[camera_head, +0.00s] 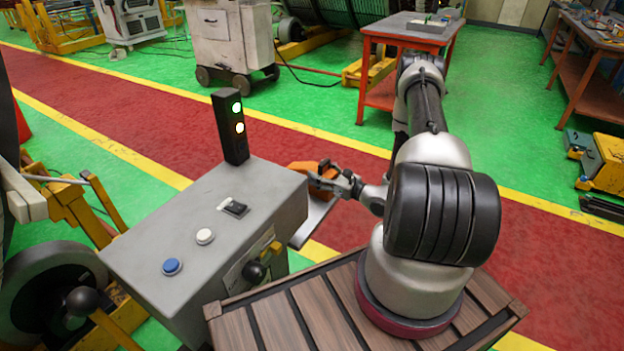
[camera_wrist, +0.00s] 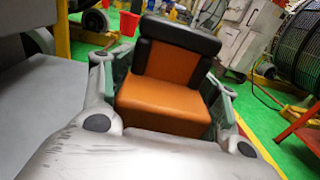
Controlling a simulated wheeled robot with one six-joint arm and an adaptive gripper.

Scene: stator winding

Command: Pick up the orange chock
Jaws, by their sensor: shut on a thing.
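The orange chock (camera_wrist: 164,100) fills the middle of the wrist view, an orange block with a black part along its far end. My gripper (camera_wrist: 162,92) has one finger on each side of it and is shut on it. In the head view the chock (camera_head: 304,171) shows behind the grey control box, partly hidden by the box and by my gripper (camera_head: 332,180). A grey plate (camera_head: 312,222) shows below the chock; whether the two touch I cannot tell.
The grey control box (camera_head: 180,230) with a blue button, a white button and a signal light (camera_head: 231,126) stands close left of my gripper. A red table (camera_head: 410,38) stands behind my arm. The red floor lane beyond is clear.

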